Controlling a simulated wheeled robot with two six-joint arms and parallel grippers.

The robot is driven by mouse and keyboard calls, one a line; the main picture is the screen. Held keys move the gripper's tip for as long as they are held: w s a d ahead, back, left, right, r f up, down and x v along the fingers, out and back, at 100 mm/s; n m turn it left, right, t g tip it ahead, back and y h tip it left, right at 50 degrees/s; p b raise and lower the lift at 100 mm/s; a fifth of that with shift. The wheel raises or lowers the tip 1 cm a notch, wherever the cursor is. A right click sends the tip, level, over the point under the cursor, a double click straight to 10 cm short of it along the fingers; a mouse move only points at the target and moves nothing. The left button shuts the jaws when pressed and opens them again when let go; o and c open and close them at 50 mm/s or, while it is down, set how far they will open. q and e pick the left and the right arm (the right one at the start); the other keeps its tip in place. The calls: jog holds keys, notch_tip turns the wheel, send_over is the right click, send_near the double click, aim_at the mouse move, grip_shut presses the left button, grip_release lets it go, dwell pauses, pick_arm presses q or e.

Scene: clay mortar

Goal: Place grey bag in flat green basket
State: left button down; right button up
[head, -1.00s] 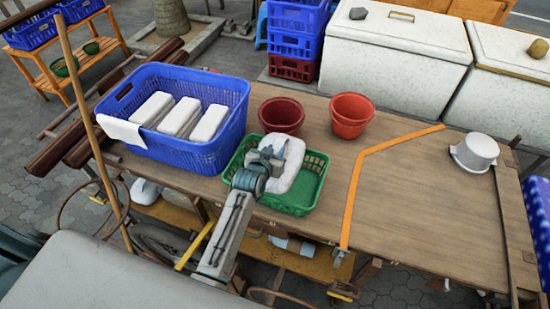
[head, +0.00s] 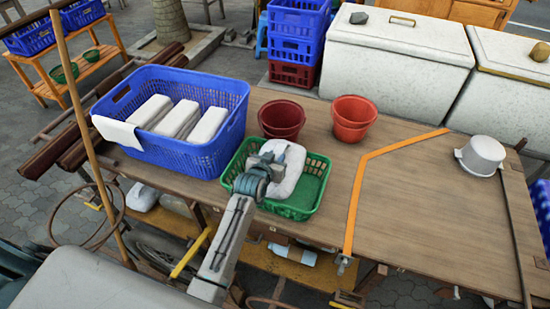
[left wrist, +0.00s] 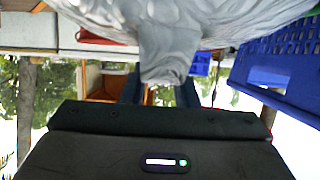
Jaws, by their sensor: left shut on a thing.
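The grey-white bag (head: 289,172) is in or just over the flat green basket (head: 312,187) on the wooden table. My left gripper (head: 266,164) is shut on the bag at its left side, inside the basket's outline. In the left wrist view, the bag (left wrist: 165,50) fills the top, with a gathered part hanging between the fingers. Whether the bag's underside rests on the basket floor cannot be told. The right part of the basket's green floor is bare. My right gripper is not in view.
A blue basket (head: 215,157) with several white packages stands left of the green basket. Two red pots (head: 282,118) (head: 354,118) stand behind it. An orange strip (head: 354,205) crosses the table, and a white pot (head: 482,155) stands at right. The table's right half is mostly clear.

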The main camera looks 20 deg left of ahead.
pick_arm(q)
jog(key=shift+f, duration=0.25)
jog(key=c, duration=1.6)
grip_release()
jog(key=shift+f, duration=0.2)
jog(key=o, duration=0.5)
jog(key=shift+r, duration=0.1)
